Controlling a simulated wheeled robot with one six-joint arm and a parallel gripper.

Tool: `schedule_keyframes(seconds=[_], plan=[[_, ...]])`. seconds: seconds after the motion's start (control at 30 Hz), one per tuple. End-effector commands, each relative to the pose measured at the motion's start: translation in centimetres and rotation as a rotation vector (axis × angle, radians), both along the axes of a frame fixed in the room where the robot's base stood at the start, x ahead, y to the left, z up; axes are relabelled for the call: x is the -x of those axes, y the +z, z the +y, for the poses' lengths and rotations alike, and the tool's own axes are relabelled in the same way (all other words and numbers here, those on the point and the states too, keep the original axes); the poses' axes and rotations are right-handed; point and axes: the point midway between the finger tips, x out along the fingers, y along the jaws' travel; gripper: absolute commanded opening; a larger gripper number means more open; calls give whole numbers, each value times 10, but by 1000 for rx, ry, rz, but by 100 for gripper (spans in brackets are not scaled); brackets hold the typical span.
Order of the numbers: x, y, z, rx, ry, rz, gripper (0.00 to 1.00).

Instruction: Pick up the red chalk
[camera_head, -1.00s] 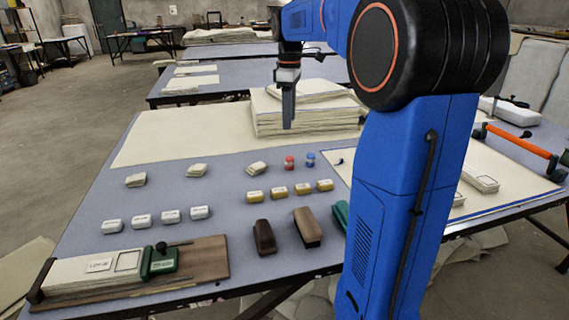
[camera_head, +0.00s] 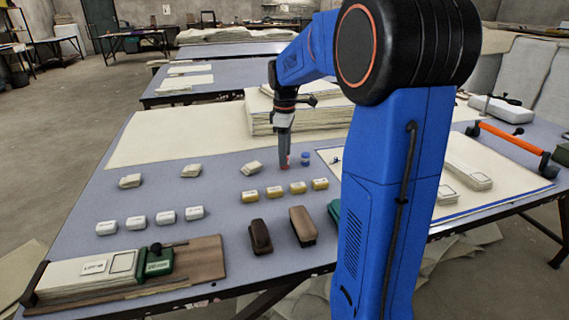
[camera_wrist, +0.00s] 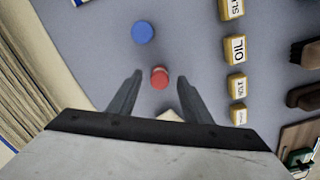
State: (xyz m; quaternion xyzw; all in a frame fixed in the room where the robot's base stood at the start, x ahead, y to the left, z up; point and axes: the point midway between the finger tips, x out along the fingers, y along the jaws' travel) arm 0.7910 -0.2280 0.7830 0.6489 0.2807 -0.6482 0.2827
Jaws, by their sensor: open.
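The red chalk (camera_wrist: 160,77) is a short round red piece standing on the grey-blue table. In the wrist view it lies between the tips of my open gripper (camera_wrist: 160,88), slightly beyond them, with bare space on both sides. In the head view my gripper (camera_head: 284,158) points down right over the red chalk (camera_head: 285,166), hiding most of it. I cannot tell the exact height gap. A blue chalk (camera_head: 305,158) stands just to its right; it also shows in the wrist view (camera_wrist: 142,32).
Several yellow-labelled blocks (camera_head: 275,192) lie in a row in front. Two brushes (camera_head: 260,237) lie nearer. A cloth stack (camera_head: 262,118) stands close behind my gripper. A cream block (camera_head: 251,167) lies left of the red chalk. White blocks (camera_head: 165,215) are further left.

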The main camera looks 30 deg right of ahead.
Motion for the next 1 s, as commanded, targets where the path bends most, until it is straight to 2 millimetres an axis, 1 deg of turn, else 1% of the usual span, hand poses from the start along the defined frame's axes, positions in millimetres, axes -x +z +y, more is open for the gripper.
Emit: schedule_keyframes(seconds=[0.03, 0.1, 0.2, 0.47, 0.5, 0.67, 0.7, 0.9, 1.0], plan=[[0, -8, -1, -1, 0, 2, 45], [0, -16, 0, -1, 0, 2, 45], [0, -23, -1, -1, 0, 1, 45], [0, -26, -1, 0, 0, 0, 45], [0, -26, -1, 0, 0, 0, 40], [0, -26, -1, 0, 0, 0, 2], [0, -26, -1, 0, 0, 0, 1], [0, -25, -1, 0, 0, 0, 0], [0, -22, -1, 0, 0, -1, 0]])
